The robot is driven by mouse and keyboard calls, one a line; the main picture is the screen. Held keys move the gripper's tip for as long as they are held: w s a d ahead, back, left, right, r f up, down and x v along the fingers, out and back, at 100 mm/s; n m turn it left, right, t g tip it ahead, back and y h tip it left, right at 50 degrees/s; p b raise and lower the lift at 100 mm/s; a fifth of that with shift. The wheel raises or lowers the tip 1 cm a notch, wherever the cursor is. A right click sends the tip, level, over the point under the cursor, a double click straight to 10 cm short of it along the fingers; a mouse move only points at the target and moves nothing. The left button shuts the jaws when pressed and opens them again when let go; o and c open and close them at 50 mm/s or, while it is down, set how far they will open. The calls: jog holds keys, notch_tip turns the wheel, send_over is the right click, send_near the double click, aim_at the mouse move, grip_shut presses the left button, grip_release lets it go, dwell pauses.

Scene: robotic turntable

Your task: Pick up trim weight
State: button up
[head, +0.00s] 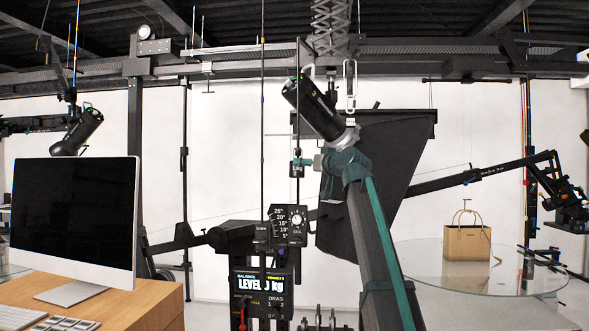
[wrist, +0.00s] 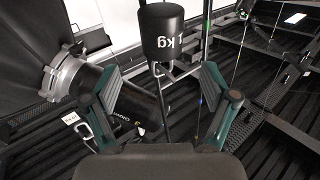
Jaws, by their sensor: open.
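The trim weight is a black cylinder (wrist: 162,32) marked "1 kg", upside down at the top of the wrist view. A thin wire hook (wrist: 160,71) joins its end to a rod. My gripper (wrist: 157,76) has its two teal fingers spread wide, with the hook and rod showing between them. The fingers hold nothing, and the weight lies beyond the fingertips. In the head view my arm reaches up the middle, and its far end is small beside a vertical rod. I cannot make out the weight there.
A black lamp (head: 316,105) hangs close to my arm and shows beside the left finger in the wrist view (wrist: 128,108). A balance panel (head: 265,285) stands below. A monitor (head: 75,215) is at left; a bag (head: 467,243) stands on a round glass table (head: 425,262) at right.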

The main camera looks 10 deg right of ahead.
jog(key=p+x, duration=0.1)
jog(key=x, duration=0.2)
jog(key=p+x, duration=0.1)
jog(key=x, duration=0.2)
jog(key=shift+w+a+r+p, duration=0.15)
jog(key=shift+w+r+p, duration=0.05)
jog(key=shift+r+p, duration=0.1)
jog(key=shift+w+a+f, duration=0.2)
jog(key=shift+w, duration=0.3)
grip_shut()
jog(key=shift+r, duration=0.1)
